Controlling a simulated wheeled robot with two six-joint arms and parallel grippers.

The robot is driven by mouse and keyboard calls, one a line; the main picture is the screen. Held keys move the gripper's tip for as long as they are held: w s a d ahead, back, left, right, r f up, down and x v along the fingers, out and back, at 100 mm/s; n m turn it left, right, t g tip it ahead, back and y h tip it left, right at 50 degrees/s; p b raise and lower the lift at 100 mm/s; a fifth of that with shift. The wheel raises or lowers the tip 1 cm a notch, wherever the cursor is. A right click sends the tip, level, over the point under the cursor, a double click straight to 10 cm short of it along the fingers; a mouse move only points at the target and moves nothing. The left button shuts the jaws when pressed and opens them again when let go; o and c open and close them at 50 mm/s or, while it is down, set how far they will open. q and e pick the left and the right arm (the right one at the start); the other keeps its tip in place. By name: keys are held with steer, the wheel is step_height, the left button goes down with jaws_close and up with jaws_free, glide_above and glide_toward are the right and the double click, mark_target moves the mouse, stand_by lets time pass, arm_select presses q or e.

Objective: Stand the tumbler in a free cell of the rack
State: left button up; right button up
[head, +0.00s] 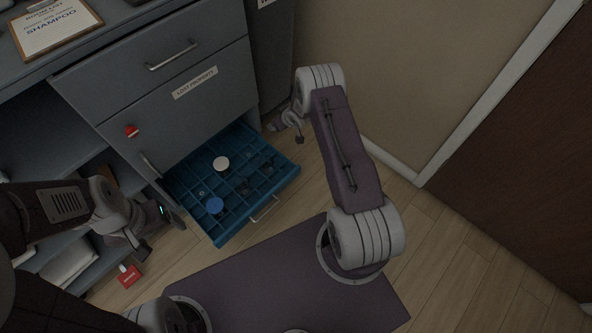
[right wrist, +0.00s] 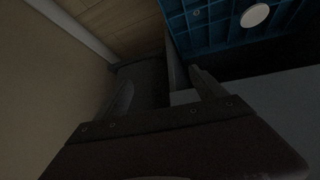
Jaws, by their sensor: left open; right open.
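The blue rack (head: 283,183) is a grid of cells in the pulled-out bottom drawer; part of it shows in the right wrist view (right wrist: 232,30). A white round-topped item (head: 221,163), a blue round-topped item (head: 215,205) and some small dark or clear items stand in its cells. I cannot tell which thing, if any, is the tumbler. My left gripper (head: 161,234) is open and apart from the rack, at its left. My right gripper (head: 286,133) is open beyond the rack's far right corner; its fingers are empty in the right wrist view (right wrist: 162,92).
Grey drawer fronts (head: 185,105) rise behind the rack. A red tag (head: 132,131) is on one front. A red-and-white item (head: 129,276) lies near the open shelves at left. A clipboard (head: 55,25) lies on the counter. Wooden floor (head: 460,240) is clear at right.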

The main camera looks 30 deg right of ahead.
steer(key=s+a+r+m+g, duration=0.2)
steer(key=s+a+r+g, duration=0.25)
steer(key=s+r, duration=1.05)
steer(key=s+a+r+g, duration=0.1)
steer(key=s+a+r, duration=0.1)
steer(key=s, duration=0.7)
steer(key=s+a+r+g, duration=0.1)
steer(key=s+a+r, duration=0.1)
steer(key=s, duration=0.7)
steer(key=shift+a+r, duration=0.15)
steer(key=shift+a, duration=0.5)
steer(key=shift+r, duration=0.1)
